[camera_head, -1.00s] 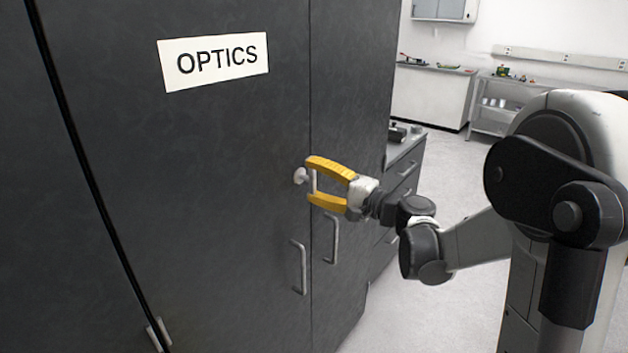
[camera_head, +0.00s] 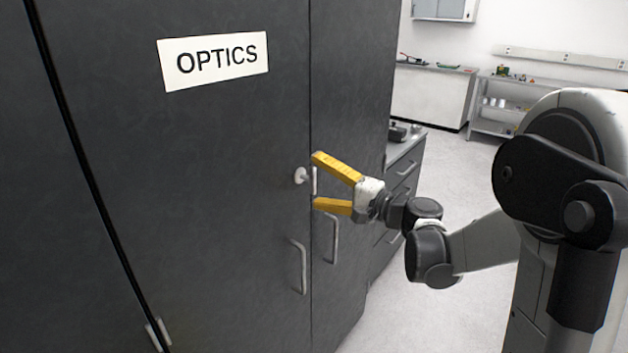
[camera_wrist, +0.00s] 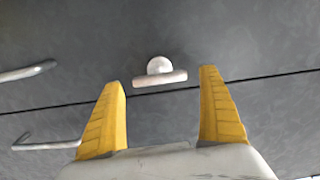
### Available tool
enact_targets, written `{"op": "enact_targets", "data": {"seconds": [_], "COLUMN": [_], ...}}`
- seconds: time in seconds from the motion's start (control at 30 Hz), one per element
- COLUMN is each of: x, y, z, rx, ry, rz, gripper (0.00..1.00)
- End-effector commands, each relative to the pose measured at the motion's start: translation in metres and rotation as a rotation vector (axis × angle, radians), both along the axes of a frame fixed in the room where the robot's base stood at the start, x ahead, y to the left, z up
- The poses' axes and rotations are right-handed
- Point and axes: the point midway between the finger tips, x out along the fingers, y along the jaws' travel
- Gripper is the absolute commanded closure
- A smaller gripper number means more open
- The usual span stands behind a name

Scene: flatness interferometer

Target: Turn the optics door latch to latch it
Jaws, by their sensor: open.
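The optics door latch (camera_head: 302,176) is a small white round knob with a short bar, on the dark cabinet near the seam between two doors. In the head view its bar (camera_head: 314,181) stands upright. In the wrist view the latch (camera_wrist: 160,72) sits beyond and between the fingertips, its bar lying across the gap. My gripper (camera_head: 315,181) has yellow fingers, open, one above and one below the latch. It also shows in the wrist view (camera_wrist: 162,76) with clear space on both sides of the latch. I cannot tell whether the fingers touch the door.
A white OPTICS sign (camera_head: 213,61) is on the door above. Two bar handles, the left one (camera_head: 298,266) and the right one (camera_head: 331,238), stick out below the latch. A drawer unit (camera_head: 402,184) stands behind my arm. Open floor lies to the right.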

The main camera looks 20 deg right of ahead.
Motion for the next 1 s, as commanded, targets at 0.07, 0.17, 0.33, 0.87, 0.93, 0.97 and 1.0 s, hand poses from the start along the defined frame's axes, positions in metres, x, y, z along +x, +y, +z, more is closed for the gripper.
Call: {"op": "enact_targets", "data": {"seconds": [0.07, 0.17, 0.33, 0.87, 0.93, 0.97, 1.0], "x": [-0.013, -0.032, -0.062, -0.086, -0.086, -0.086, -0.086], "y": [-0.011, -0.025, -0.046, -0.062, -0.062, -0.062, -0.062], "z": [0.0, 0.0, 0.0, 0.0, 0.0, 0.0, 0.0], "rx": [0.0, 0.0, 0.0, 0.0, 0.0, 0.0, 0.0], "ry": [0.0, 0.0, 0.0, 0.0, 0.0, 0.0, 0.0], "rz": [-0.005, -0.006, -0.005, -0.001, -0.001, -0.001, -0.001], "gripper": [0.11, 0.11, 0.11, 0.11, 0.11, 0.11, 0.11]}}
